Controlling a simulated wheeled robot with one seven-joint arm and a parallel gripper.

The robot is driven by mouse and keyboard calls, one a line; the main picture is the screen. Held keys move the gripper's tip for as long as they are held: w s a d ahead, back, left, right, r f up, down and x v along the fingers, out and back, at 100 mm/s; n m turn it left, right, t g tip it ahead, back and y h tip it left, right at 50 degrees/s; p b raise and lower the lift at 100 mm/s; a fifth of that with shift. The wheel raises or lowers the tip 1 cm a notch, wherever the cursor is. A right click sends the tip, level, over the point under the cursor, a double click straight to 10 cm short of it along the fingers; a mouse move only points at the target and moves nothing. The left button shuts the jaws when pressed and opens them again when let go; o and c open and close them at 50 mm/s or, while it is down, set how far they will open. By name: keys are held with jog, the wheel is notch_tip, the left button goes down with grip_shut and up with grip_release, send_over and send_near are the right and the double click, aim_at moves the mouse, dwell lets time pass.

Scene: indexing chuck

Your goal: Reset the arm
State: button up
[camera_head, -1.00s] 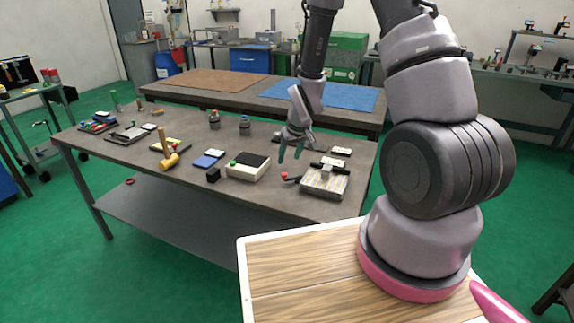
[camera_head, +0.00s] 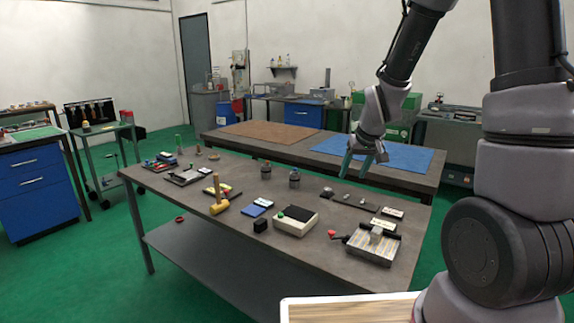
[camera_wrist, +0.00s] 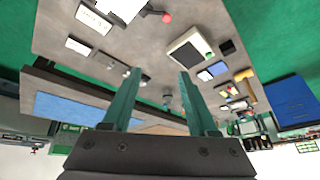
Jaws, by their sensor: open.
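My gripper (camera_head: 360,164) is in the head view, above the right part of the grey workbench (camera_head: 335,270), with its two green fingers apart and nothing between them. In the wrist view the fingers (camera_wrist: 156,82) stand wide open and empty over the bench top. The indexing chuck is probably the plated fixture (camera_head: 373,249) with a grey block on it and a red-knobbed lever (camera_head: 335,235) at its left, at the bench's right end. My gripper is apart from it, higher and farther back.
Behind is a second bench with a brown mat (camera_head: 262,133) and a blue mat (camera_head: 375,152).

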jog(key=s+d+r+m+t, duration=0.1)
jog(key=s+d+r+m, duration=0.1)
jog(key=s+r, duration=0.8)
jog(key=s+d+r+m+t, duration=0.1)
jog(key=s+r+m, duration=0.2)
jog(key=s+r, duration=0.7)
notch_tip(320, 180, up, 3)
jog(key=shift+d+f+y, duration=0.15)
jog(key=shift+d+y, duration=0.2)
jog(key=shift+y, duration=0.05)
